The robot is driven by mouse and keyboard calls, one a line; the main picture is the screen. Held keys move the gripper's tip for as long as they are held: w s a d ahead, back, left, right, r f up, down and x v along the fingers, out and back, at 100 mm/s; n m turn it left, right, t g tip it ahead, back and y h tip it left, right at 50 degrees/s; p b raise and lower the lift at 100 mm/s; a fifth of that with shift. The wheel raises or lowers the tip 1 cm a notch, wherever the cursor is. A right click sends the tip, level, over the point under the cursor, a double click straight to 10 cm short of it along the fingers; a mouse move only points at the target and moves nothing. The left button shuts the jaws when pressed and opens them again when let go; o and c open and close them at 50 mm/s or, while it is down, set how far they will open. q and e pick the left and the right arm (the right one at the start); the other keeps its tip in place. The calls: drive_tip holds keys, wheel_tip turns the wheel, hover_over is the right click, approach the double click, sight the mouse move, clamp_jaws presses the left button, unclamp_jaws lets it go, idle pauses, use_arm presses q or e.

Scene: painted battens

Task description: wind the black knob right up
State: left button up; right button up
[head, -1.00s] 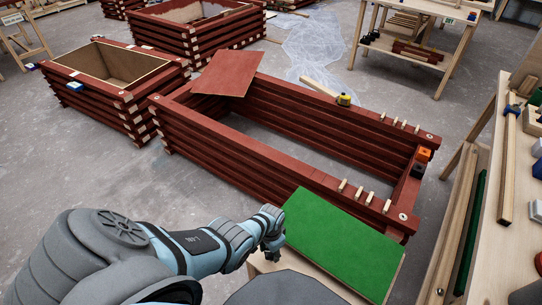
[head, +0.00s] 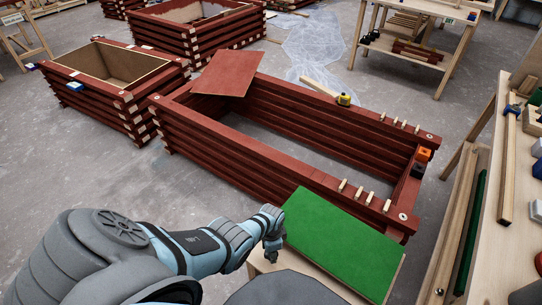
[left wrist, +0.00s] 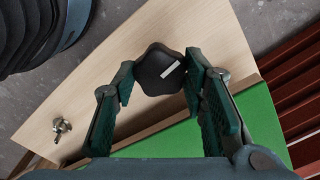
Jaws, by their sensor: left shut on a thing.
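The black knob (left wrist: 161,69) shows in the left wrist view on a pale wooden board (left wrist: 120,50). It has a lobed rim and a white mark on its top. My left gripper (left wrist: 160,72) is shut on it, with one green-padded finger on each side. In the head view my left gripper (head: 264,248) is at the near left corner of the green panel (head: 335,233), and the knob is hidden there. My right gripper is not in view.
A metal wing nut (left wrist: 61,128) sits on the pale board. A dark red batten frame (head: 235,150) stands beyond the green panel, with pegs and an orange block (head: 424,154) on its rim. A workbench (head: 510,180) stands at the right.

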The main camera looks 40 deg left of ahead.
use_arm(q)
drive_tip(key=shift+a, duration=0.1)
drive_tip(key=o, duration=1.2)
drive_tip(key=shift+c, duration=0.2)
drive_tip(key=shift+w+r, duration=0.1)
drive_tip(key=shift+r, duration=0.4)
wheel_tip(320, 180, up, 11)
